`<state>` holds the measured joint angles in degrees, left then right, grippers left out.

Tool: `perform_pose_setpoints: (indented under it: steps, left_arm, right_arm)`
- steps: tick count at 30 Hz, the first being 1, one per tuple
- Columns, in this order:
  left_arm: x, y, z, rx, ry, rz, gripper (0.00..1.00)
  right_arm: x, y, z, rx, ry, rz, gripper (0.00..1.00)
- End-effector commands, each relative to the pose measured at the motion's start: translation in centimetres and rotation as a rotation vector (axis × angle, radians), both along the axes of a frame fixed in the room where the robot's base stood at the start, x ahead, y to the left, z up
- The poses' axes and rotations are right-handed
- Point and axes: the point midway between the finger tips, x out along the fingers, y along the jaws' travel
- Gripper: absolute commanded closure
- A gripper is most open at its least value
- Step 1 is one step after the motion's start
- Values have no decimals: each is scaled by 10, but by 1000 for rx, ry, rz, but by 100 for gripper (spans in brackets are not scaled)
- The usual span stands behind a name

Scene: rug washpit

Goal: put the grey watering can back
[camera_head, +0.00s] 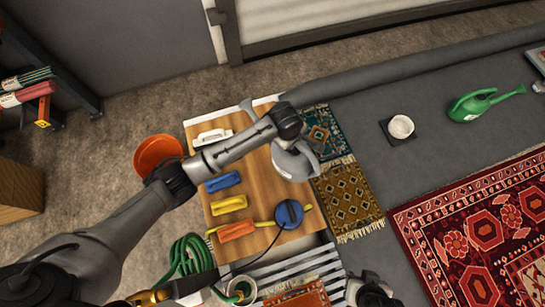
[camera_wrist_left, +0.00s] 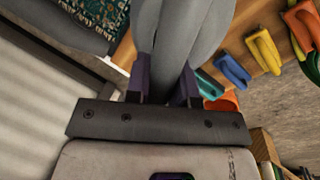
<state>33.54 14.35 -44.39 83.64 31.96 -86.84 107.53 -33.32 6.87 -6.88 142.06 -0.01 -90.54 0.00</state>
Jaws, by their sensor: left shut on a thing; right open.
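The grey watering can (camera_head: 296,162) is over the right edge of the wooden table (camera_head: 238,170), beside small rugs. My left gripper is shut on it. The left wrist view shows the can's grey part (camera_wrist_left: 185,40) between the two fingers of my left gripper (camera_wrist_left: 163,92). In the head view my left arm crosses the table from lower left and its wrist hides the left fingers. I cannot tell whether the can touches the table. My right gripper (camera_head: 370,288) is at the bottom edge of the head view, open, away from the can.
Several coloured brushes, including a blue one (camera_head: 222,182), lie on the table with a round blue tool (camera_head: 289,214). A green watering can (camera_head: 482,103) and a white bowl (camera_head: 400,127) stand on the grey floor at right. A red rug (camera_head: 475,235) lies at lower right.

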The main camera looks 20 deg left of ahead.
Motion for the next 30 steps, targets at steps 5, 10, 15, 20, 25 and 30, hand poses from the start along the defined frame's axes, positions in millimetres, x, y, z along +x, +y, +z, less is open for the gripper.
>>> perform_pose_setpoints:
  steps: [5, 10, 15, 20, 25, 30]
  left_arm:
    - [2, -1, -21, 29, -17, -50, 100]
    - [13, 15, -38, 37, -22, -60, 100]
    - [29, 42, -58, 37, -21, -58, 100]
    - [45, 67, -76, 36, -20, -60, 100]
    - [56, 85, -87, 34, -20, -60, 100]
    - [62, 94, -91, 33, -20, -60, 100]
  right_arm:
    - [0, -2, -10, -6, -1, 5, 57]
    - [0, -2, -23, -5, -1, 4, 57]
    - [0, -1, -43, -5, -2, 4, 57]
    - [1, 0, -61, -1, -2, 1, 57]
    - [1, 1, -74, 3, -3, -2, 57]
    - [1, 1, -79, 5, -2, -3, 57]
